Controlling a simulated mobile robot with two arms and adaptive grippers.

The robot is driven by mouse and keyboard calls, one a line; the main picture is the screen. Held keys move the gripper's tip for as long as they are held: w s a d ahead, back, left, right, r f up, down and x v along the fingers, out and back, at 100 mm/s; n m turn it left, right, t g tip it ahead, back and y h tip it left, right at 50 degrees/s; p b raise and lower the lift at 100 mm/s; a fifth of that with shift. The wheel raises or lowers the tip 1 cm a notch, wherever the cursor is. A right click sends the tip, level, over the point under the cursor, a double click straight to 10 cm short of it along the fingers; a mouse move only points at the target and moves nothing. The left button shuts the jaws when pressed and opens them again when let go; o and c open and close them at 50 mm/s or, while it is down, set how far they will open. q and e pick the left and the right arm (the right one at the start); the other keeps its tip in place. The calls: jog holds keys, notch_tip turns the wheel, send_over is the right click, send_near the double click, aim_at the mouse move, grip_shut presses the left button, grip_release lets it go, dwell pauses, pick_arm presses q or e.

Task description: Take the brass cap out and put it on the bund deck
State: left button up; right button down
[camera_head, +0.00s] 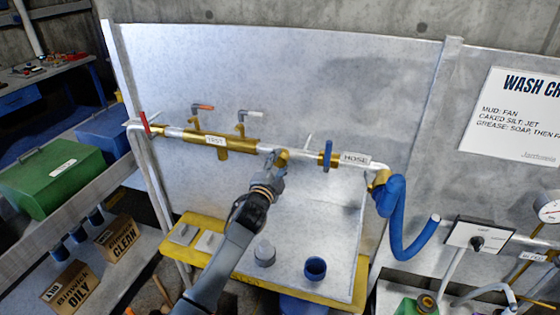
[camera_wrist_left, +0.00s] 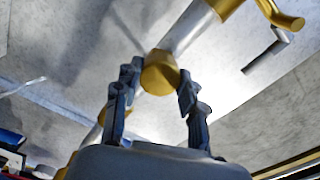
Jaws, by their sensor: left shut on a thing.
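My left gripper (camera_head: 272,182) reaches up to the brass pipe run on the wall panel, at a brass fitting (camera_head: 283,157) near its middle. In the left wrist view, the brass cap (camera_wrist_left: 160,76) sits between the two fingers, at the end of a pale pipe stub. The gripper is shut on the cap, which still lines up with the stub. The fingers and hand hide part of it in the head view. The bund deck (camera_head: 335,281), grey with a yellow rim, lies below. My right gripper is not in view.
The middle deck has free room.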

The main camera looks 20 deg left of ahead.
pick_arm(q)
jog(key=n, duration=0.5)
jog(key=shift+r, duration=0.1)
jog(key=n+p, duration=0.1)
jog(key=n, duration=0.2)
jog(key=shift+n, duration=1.2)
jog(key=o, duration=1.4)
jog(key=shift+c, duration=0.2)
jog(key=shift+c, duration=0.4)
